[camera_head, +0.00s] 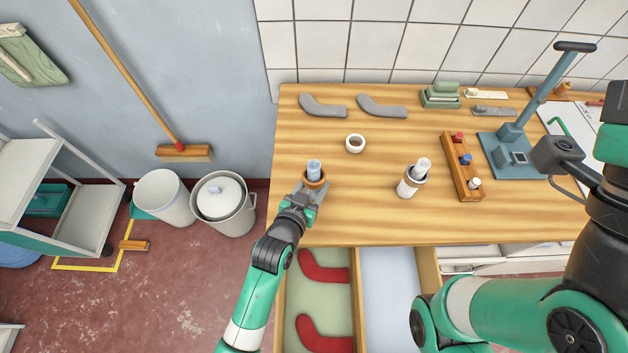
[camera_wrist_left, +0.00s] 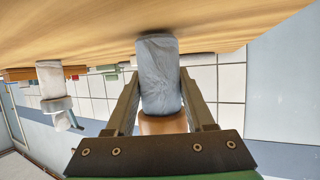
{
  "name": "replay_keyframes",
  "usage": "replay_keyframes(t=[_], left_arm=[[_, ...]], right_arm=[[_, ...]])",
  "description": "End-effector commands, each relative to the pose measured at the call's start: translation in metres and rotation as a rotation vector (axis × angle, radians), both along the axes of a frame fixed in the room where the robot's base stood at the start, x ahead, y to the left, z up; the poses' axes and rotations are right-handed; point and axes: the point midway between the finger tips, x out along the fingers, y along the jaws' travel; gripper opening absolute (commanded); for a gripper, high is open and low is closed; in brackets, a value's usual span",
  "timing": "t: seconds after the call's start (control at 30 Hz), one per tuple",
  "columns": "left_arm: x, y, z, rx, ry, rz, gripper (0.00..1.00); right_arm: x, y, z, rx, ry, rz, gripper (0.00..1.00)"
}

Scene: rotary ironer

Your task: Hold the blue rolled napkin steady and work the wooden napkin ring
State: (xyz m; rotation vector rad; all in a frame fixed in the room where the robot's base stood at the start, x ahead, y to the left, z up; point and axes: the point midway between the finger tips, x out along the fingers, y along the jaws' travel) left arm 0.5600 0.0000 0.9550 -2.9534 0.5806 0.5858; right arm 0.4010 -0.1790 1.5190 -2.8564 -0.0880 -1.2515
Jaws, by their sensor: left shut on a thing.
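The blue rolled napkin (camera_head: 314,167) stands upright on the wooden table near its front left part. A brown wooden napkin ring (camera_head: 315,183) is around it, with the napkin's end showing above. In the left wrist view, the napkin (camera_wrist_left: 160,75) runs between the fingers and the ring (camera_wrist_left: 163,124) sits closer to the palm. My left gripper (camera_head: 311,189) is shut, its fingers along both sides of the napkin. The exact contact, on napkin or ring, is partly hidden in the head view. My right arm is at the right edge; its gripper does not show.
A loose white ring (camera_head: 355,150) lies behind the napkin. A white rolled napkin (camera_head: 407,187) with a ring stands to the right. Beyond it are a wooden peg block (camera_head: 461,172) and a blue-grey press stand (camera_head: 502,150). Open drawers (camera_head: 318,246) lie below the front edge.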

Motion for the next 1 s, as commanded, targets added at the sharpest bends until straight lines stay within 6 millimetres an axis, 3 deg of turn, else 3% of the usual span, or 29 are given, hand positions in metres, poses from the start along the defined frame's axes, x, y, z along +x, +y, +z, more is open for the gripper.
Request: replay_keyframes(t=[0.7, 0.73, 0.8, 1.0], left_arm=[[0.0001, 0.0001, -0.0053, 0.0, -0.001, 0.0, 0.0], [0.0, 0.0, -0.0055, 0.001, 0.0, 0.0, 0.57], [0.0, 0.0, -0.0055, 0.001, 0.0, 0.0, 0.7], [0.0, 0.0, -0.0054, 0.0, 0.0, 0.0, 0.71]], right_arm=[[0.0, 0.0, 0.0, 0.0, 0.0, 0.0, 0.5], [0.0, 0.0, 0.0, 0.0, 0.0, 0.0, 0.5], [0.0, 0.0, 0.0, 0.0, 0.0, 0.0, 0.5], [0.0, 0.0, 0.0, 0.0, 0.0, 0.0, 0.5]])
